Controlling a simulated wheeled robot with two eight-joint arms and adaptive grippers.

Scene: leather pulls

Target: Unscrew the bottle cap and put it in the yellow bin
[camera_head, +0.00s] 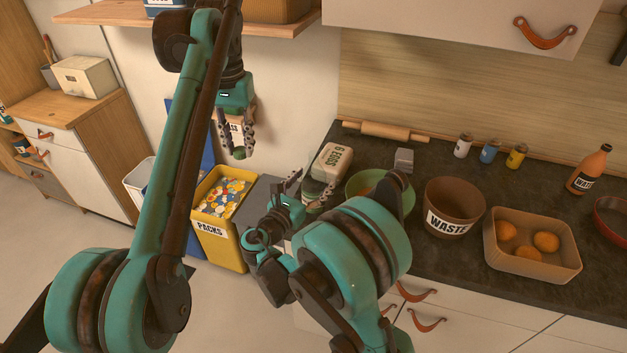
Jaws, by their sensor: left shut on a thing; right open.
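My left gripper (238,142) is shut on a small green piece (239,154), which looks like a bottle cap. It holds the piece in the air above and slightly right of the yellow bin (223,248). The bin is labelled "PACKS" and is filled with colourful caps or packs. My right gripper (292,187) is open at the counter's left end. Beside its fingers is a greenish container (313,187), possibly the bottle, mostly hidden by the gripper and arm, so I cannot tell its top or whether they touch.
A "6 EGGS" carton (333,161), green bowl (408,196), brown "WASTE" bin (454,201) and orange box (531,263) crowd the counter. An orange bottle (587,173) stands far right. A white bin (139,180) is left of the yellow one. A shelf (180,18) hangs above.

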